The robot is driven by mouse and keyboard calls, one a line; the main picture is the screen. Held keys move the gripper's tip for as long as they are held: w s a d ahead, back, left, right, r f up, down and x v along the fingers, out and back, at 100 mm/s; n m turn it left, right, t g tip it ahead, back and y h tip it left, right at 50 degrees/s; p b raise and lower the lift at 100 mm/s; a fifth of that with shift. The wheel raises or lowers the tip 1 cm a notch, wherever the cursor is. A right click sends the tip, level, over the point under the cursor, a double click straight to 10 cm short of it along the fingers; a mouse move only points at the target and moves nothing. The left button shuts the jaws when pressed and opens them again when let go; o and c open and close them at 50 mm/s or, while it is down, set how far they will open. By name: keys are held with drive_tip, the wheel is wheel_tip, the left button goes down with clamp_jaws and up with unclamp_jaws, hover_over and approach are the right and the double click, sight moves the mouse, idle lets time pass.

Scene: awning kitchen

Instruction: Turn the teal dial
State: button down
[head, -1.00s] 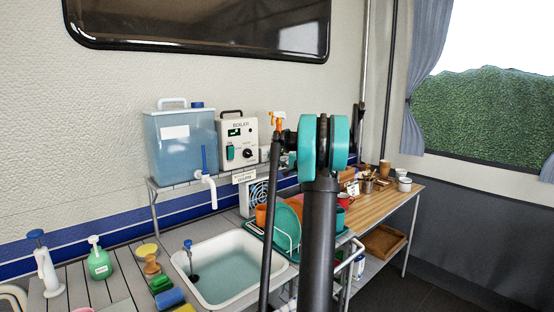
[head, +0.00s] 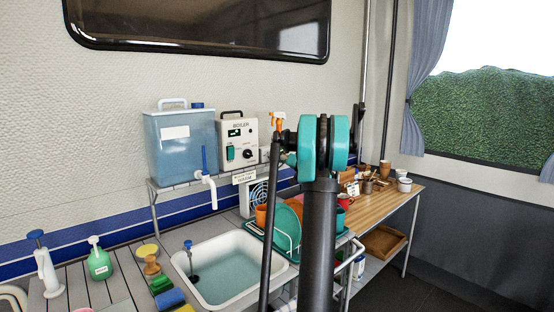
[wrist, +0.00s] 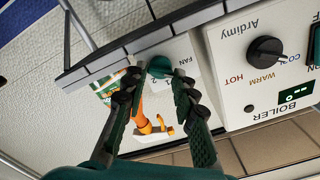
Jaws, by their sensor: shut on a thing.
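The teal dial (wrist: 159,67) is on a pale panel marked FAN in the wrist view. My gripper (wrist: 157,78) has one finger on each side of the dial and is shut on it. The fingertips cover parts of its sides and of the markings below it. In the head view my own arm stands in front, and the dial cannot be made out there.
The boiler (wrist: 232,80) with its black knob (wrist: 265,50) is close beside the panel. An orange-and-white spray bottle (wrist: 150,128) shows between my fingers, farther back. In the head view, a blue water tank (head: 182,145), a sink (head: 228,270) and dishes are nearby.

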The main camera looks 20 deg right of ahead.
drive_tip(key=shift+n, duration=0.6)
drive_tip(key=c, duration=1.2)
unclamp_jaws()
drive_tip(key=v, duration=1.2)
drive_tip(key=shift+s, duration=0.15)
